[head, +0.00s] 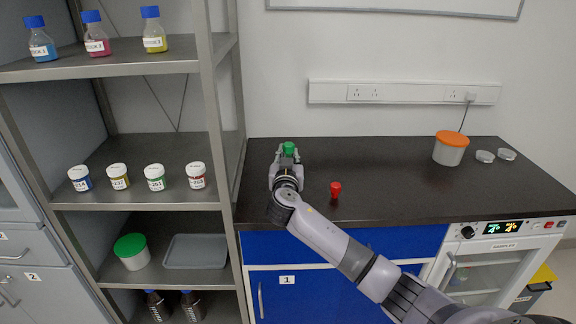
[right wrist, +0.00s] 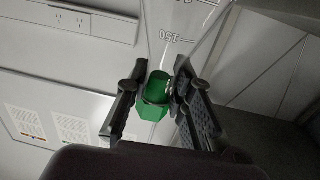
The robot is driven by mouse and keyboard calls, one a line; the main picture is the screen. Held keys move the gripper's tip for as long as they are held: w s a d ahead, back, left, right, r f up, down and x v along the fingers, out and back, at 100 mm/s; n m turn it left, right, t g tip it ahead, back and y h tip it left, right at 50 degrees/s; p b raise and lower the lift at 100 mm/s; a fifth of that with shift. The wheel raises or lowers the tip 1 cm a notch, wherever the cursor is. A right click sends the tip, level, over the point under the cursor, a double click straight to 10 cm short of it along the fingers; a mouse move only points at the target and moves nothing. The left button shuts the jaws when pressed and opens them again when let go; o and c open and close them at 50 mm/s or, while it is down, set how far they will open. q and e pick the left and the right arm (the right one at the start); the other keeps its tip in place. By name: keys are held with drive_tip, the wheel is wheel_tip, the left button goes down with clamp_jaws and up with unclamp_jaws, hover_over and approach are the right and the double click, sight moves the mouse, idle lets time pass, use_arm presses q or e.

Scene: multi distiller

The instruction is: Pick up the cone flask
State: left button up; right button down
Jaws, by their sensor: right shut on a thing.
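The cone flask (right wrist: 180,22) is clear glass with printed volume marks and a green stopper (right wrist: 153,98) in its neck. In the head view only the green stopper (head: 289,148) shows clearly, above the far left of the dark bench; the glass is mostly hidden behind my gripper. My right gripper (head: 287,160) is shut on the flask, with its fingers on both sides of the neck by the stopper. In the right wrist view the fingers (right wrist: 160,100) flank the stopper. I cannot tell whether the flask touches the bench. My left gripper is not in view.
A red stopper-like piece (head: 335,189) stands on the bench (head: 390,180) right of my gripper. An orange-lidded tub (head: 451,150) and two small dishes (head: 485,156) sit at the right. A metal shelf (head: 215,100) with bottles and jars stands close at the left. The bench middle is clear.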

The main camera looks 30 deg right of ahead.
wheel_tip(320, 180, up, 17)
idle(0.5)
